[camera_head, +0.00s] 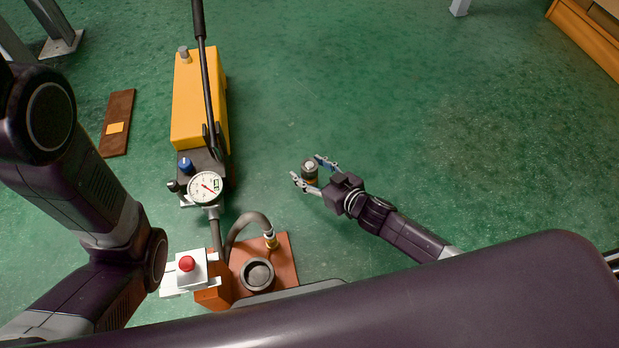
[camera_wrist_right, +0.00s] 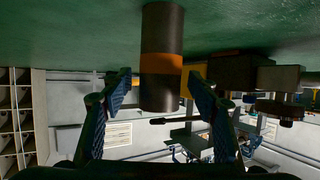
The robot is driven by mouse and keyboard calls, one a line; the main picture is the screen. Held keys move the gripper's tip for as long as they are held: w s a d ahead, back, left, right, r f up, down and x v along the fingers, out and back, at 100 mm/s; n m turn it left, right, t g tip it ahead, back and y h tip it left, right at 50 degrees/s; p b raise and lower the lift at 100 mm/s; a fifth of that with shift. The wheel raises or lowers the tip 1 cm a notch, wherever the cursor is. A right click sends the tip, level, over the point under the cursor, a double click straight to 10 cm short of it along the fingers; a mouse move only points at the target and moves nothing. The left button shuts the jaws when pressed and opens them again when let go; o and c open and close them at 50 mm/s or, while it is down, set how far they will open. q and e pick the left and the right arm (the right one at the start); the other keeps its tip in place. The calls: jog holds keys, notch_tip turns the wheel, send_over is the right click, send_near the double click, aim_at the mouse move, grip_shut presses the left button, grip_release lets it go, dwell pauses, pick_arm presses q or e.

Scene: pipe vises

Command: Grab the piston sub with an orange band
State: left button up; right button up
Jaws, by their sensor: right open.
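The piston sub is a dark upright cylinder (camera_head: 310,172) on the green floor, right of the yellow pump. In the right wrist view, which looks upside down, the piston sub (camera_wrist_right: 162,35) shows an orange band around its middle. My right gripper (camera_head: 308,169) is open, with its fingers on either side of the piston sub. In the right wrist view, gaps show between the cylinder and both blue-padded fingers of the right gripper (camera_wrist_right: 160,85). My left arm comes in at the left, but its gripper is not visible.
The yellow pump (camera_head: 195,100) with its long handle and gauge (camera_head: 204,187) stands to the left. An orange-brown base (camera_head: 282,275) with a hose and a red button (camera_head: 187,264) is at lower left. A brown plank (camera_head: 118,108) lies farther left. Floor beyond the cylinder is clear.

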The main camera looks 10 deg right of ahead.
jog(key=shift+c, duration=0.4)
grip_shut()
jog(key=shift+w+r, duration=0.1)
jog(key=shift+r, duration=0.1)
